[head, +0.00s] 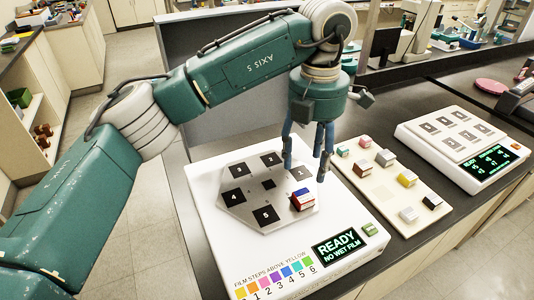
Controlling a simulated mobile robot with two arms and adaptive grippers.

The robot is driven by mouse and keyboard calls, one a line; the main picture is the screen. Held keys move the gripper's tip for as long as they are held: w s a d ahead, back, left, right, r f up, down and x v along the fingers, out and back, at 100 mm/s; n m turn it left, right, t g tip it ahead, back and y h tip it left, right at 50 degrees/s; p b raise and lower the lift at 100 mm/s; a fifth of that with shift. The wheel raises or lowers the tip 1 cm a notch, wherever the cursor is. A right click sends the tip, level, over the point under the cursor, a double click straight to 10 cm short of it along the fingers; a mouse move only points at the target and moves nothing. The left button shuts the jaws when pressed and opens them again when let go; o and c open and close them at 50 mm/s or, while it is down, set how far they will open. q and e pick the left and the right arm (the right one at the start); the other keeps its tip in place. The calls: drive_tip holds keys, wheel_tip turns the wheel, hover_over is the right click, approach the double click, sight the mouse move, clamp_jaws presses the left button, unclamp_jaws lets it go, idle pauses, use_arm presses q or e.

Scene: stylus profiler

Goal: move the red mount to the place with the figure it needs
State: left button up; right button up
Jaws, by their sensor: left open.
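A block with red sides and a blue top (303,201) sits on the grey many-sided plate (252,190) of the white profiler (212,228), at the plate's right front. My left gripper (305,170) points down above the plate, fingers apart and empty, behind and above the block. Another red-sided block (361,169) with a pale top and a pinkish-red one (365,142) stand on the cream tray (386,196). My right gripper is not in view.
The tray also bears grey (385,157), yellow (407,178), black (432,201), white (409,214) and green (342,151) blocks. A second white device (411,146) with numbered pads and a green-text display stands at right. The profiler's screen (339,245) reads "READY NO WET FILM".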

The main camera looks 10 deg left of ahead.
use_arm(q)
drive_tip(key=p, duration=0.2)
hover_over(305, 195)
drive_tip(key=shift+m, duration=0.3)
wheel_tip(305, 195, down, 4)
drive_tip(key=shift+s+f, duration=0.1)
drive_tip(key=shift+f, duration=0.1)
wheel_tip(305, 195, down, 6)
drive_tip(key=shift+f+p, duration=0.1)
drive_tip(key=shift+p, duration=0.55)
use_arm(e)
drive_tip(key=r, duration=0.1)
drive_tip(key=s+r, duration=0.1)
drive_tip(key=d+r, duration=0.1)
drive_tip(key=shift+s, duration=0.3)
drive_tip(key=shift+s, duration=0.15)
use_arm(q)
drive_tip(key=c, duration=1.1)
drive_tip(key=o, duration=1.1)
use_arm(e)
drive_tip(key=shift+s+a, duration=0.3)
